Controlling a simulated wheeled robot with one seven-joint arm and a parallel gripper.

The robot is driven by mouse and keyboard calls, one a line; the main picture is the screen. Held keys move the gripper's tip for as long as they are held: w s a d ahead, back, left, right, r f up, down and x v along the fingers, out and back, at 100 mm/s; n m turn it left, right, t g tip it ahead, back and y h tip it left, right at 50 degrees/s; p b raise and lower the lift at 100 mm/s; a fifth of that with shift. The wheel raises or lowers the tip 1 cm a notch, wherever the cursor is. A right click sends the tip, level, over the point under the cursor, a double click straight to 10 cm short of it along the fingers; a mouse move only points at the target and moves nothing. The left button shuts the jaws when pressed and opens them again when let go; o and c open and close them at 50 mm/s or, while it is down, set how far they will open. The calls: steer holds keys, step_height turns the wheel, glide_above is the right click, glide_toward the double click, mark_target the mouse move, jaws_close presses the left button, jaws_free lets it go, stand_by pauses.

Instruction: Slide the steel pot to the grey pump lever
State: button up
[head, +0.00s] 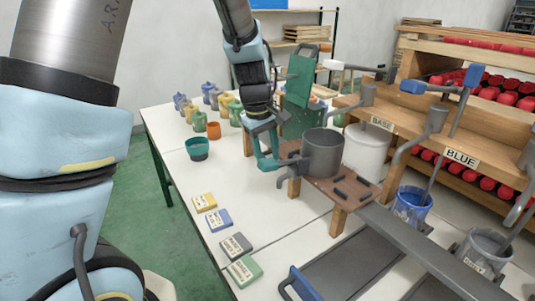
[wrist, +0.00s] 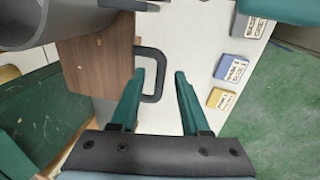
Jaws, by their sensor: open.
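The steel pot (head: 322,154) is a grey cylinder standing upright on a small brown wooden stand (head: 338,217). Its rounded side fills the top left of the wrist view (wrist: 50,22). A dark loop handle (wrist: 159,75) sticks out beside the stand. My gripper (head: 267,160) is open and empty just left of the pot. In the wrist view its green fingers (wrist: 160,78) are spread, with the handle's outer bar showing between them; I cannot tell the depth.
A blue-ended lever (head: 412,87) is above the BLUE sign (head: 461,157). A white bucket (head: 367,148) stands behind the pot. A teal cup (head: 197,149) is left of my gripper, with bare tabletop between.

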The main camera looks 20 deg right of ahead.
steer(key=shift+c, duration=0.3)
jaws_close()
stand_by(1.1)
